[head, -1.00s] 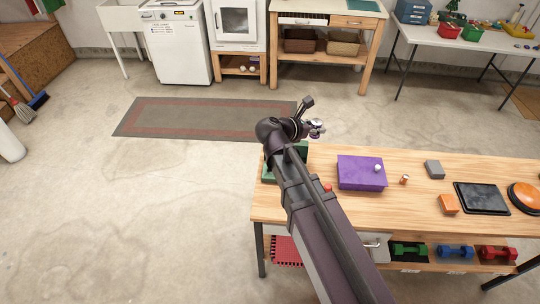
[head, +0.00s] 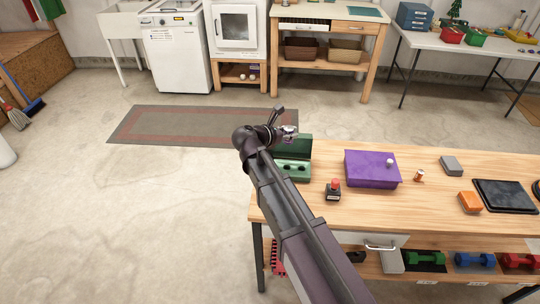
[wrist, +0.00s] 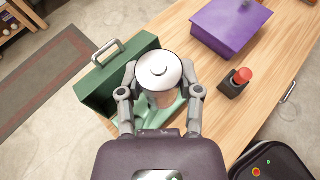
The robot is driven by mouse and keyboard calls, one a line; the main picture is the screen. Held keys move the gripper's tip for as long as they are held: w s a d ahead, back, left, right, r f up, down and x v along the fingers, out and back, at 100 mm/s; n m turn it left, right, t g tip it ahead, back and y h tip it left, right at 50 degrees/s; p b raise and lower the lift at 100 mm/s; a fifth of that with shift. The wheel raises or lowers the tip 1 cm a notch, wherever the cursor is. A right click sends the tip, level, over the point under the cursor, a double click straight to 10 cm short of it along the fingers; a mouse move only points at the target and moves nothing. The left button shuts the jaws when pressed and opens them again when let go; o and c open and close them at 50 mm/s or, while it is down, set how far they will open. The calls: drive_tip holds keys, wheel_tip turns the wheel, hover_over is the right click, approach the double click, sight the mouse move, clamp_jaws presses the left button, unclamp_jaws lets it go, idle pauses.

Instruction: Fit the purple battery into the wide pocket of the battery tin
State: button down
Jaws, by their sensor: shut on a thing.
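In the head view my gripper (head: 288,131) is small, above the back of the green battery tin (head: 305,179). The tin stands open on the workbench, its lid raised at the back and pale green pockets in front. In the wrist view the tin (wrist: 88,92) lies beneath the battery, which hides part of the pockets. I cannot tell whether battery and tin touch.
A purple box (head: 371,172) with a white knob stands right of the tin. A red button on a black base (head: 333,191) is nearer the front edge. A small orange cylinder (head: 419,175), a grey block (head: 451,165) and an orange block (head: 470,201) lie further right.

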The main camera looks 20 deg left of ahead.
drive_tip(key=w+a+f+n+b, duration=0.1)
drive_tip(key=w+a+f+b, duration=0.1)
drive_tip(key=a+f+b, duration=0.4)
wheel_tip(320, 180, down, 3)
drive_tip(key=shift+a+f+t+y+b, duration=0.25)
drive_tip(key=shift+t+y+b, duration=0.15)
drive_tip(key=shift+b, duration=0.7)
drive_tip(key=shift+r, duration=0.1)
drive_tip(key=shift+f+b, duration=2.85)
drive_tip(key=shift+f, duration=0.1)
drive_tip(key=shift+f+b, duration=1.7)
drive_tip(key=shift+c, duration=1)
unclamp_jaws()
drive_tip(key=shift+r, duration=0.1)
